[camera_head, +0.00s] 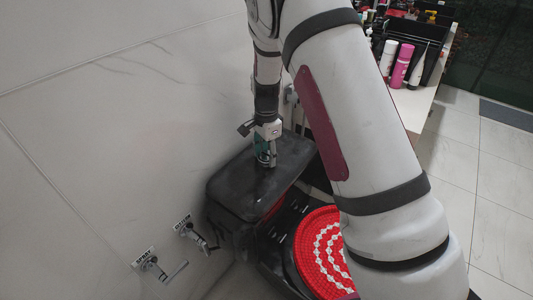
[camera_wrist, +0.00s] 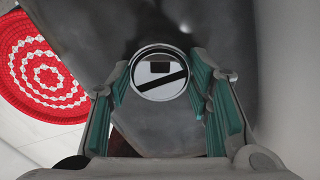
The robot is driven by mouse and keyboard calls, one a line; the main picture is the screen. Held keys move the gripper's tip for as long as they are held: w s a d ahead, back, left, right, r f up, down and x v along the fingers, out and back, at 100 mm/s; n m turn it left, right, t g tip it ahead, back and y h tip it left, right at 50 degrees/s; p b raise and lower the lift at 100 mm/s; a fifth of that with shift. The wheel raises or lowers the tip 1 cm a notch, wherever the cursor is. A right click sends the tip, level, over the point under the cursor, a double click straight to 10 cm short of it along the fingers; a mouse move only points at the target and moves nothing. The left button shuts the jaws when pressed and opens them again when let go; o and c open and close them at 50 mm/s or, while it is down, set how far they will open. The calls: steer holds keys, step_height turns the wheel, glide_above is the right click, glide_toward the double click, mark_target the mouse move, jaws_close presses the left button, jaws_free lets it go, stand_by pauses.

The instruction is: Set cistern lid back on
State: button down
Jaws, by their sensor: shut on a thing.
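The dark, glossy cistern lid (camera_head: 232,182) lies roughly level over the cistern beside the marbled wall. It also fills much of the wrist view (camera_wrist: 95,25). A round chrome button or knob (camera_wrist: 158,88) with a dark stripe shows on it in the wrist view. My gripper (camera_head: 265,160) points down onto the lid top, and its teal-padded fingers stand on either side of the chrome piece in the wrist view (camera_wrist: 160,72). The fingers are shut on the lid at this piece. Whether the lid is seated or slightly raised I cannot tell.
A red and white round cover (camera_head: 322,245) lies on the dark toilet in front of the cistern. Two labelled wall valves (camera_head: 190,232) (camera_head: 155,267) are at lower left. A counter with bottles (camera_head: 403,65) stands at upper right.

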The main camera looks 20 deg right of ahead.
steer(key=shift+f, duration=0.55)
stand_by(1.0)
steer(key=c, duration=0.8)
jaws_free()
steer(key=shift+o, duration=0.3)
